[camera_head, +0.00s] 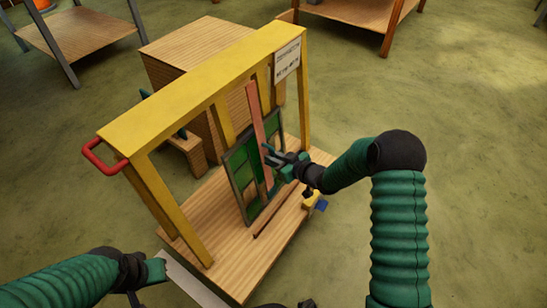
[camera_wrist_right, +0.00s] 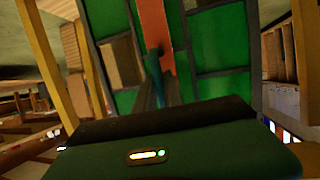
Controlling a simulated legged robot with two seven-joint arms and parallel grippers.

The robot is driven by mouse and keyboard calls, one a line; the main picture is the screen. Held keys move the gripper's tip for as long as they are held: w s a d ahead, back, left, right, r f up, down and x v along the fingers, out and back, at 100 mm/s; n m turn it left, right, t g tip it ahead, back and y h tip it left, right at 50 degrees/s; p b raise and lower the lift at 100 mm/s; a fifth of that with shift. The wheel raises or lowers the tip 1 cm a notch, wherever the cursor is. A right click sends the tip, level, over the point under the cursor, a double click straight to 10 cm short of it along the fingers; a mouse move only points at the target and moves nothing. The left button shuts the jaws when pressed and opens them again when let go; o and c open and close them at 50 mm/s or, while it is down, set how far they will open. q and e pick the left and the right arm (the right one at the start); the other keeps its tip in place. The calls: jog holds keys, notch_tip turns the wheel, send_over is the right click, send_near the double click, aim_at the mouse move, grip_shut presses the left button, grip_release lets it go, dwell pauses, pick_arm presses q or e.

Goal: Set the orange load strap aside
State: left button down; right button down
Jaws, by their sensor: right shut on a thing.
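The orange load strap (camera_head: 257,115) is a long flat salmon-orange band standing nearly upright in front of the green leaded panel (camera_head: 240,165). Its top end shows just below the yellow beam. My right gripper (camera_head: 270,157) is shut on the strap about midway down, close to the panel's face. In the right wrist view the strap (camera_wrist_right: 152,25) runs up from the fingers (camera_wrist_right: 158,78), with green panes (camera_wrist_right: 220,40) behind. The fingers hide part of the strap. My left gripper (camera_head: 155,271) is low at the left, away from the strap; its jaw gap is unclear.
A yellow frame (camera_head: 190,85) with a red handle (camera_head: 105,158) spans the panel on a wooden base (camera_head: 225,262). A wooden box (camera_head: 180,45) stands behind. A small yellow and blue item (camera_head: 315,203) sits at the base's right edge. Floor to the right is clear.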

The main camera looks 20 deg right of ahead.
jog(key=s+a+r+m+g+y+p, duration=0.1)
jog(key=s+a+r+m+p, duration=0.3)
jog(key=a+p, duration=0.5)
jog(key=s+a+r+m+g+y+p, duration=0.1)
jog(key=s+a+r+m+y+p, duration=0.1)
jog(key=s+a+r+m+p, duration=0.2)
jog(key=shift+s+a+r+m+g+p, duration=0.4)
jog(key=shift+s+a+r+p, duration=1.7)
jog(key=shift+p, duration=1.55)
jog(key=shift+w+a+f, duration=0.2)
jog(key=shift+w+f, duration=0.05)
jog(key=shift+w, duration=0.1)
jog(key=c, duration=1.5)
grip_release()
jog(key=shift+s+f, duration=0.1)
jog(key=shift+o, duration=0.2)
jog(key=p+v, duration=0.3)
jog(key=v, duration=1.3)
jog(key=shift+s+d, duration=0.2)
jog(key=shift+d, duration=0.25)
